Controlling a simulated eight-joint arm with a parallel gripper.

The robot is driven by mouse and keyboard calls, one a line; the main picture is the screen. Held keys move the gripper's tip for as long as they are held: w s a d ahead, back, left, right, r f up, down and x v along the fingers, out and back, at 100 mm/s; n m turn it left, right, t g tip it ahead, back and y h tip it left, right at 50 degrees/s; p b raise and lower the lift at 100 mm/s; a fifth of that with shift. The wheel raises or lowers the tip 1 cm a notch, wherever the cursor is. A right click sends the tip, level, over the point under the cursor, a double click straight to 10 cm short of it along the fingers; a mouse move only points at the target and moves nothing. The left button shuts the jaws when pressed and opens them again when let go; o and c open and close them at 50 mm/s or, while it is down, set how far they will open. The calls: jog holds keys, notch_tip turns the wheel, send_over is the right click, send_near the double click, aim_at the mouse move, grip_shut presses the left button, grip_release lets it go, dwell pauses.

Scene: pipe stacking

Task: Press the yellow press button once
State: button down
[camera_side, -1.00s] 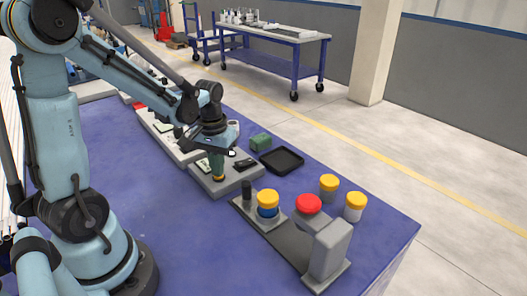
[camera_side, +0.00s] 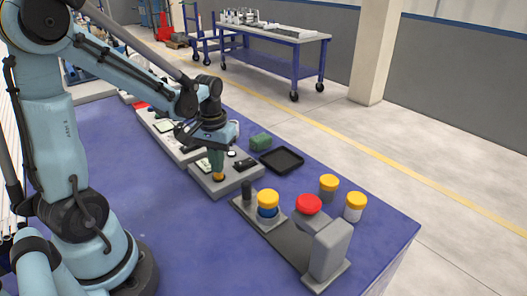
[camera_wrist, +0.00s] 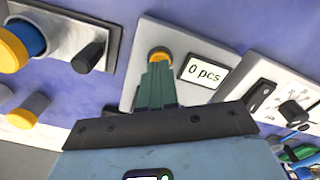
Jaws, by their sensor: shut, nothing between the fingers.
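The yellow press button (camera_side: 218,177) sits on a grey control box (camera_side: 236,177) on the blue table. In the wrist view the round yellow-orange button (camera_wrist: 158,53) shows just beyond the fingertips, beside a white display (camera_wrist: 204,71) reading "0 pcs". My gripper (camera_side: 217,170) points down over the button, its green fingers shut and empty. In the wrist view the gripper fingertips (camera_wrist: 156,66) overlap the near edge of the button. I cannot tell whether they touch it.
A grey fixture holds a yellow-and-blue piece (camera_side: 268,203) and a red button (camera_side: 308,205). Two yellow-capped pieces (camera_side: 329,186) stand behind it. The table's front is clear.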

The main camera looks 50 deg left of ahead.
jog(key=shift+r, duration=2.75)
jog(key=s+d+r+m+t, duration=0.1)
jog(key=d+r+m+t, duration=0.2)
jog(key=d+m+t, duration=0.3)
jog(key=shift+s+d+t, duration=0.25)
jog(key=shift+d+t, duration=0.35)
jog(key=shift+d, duration=2.3)
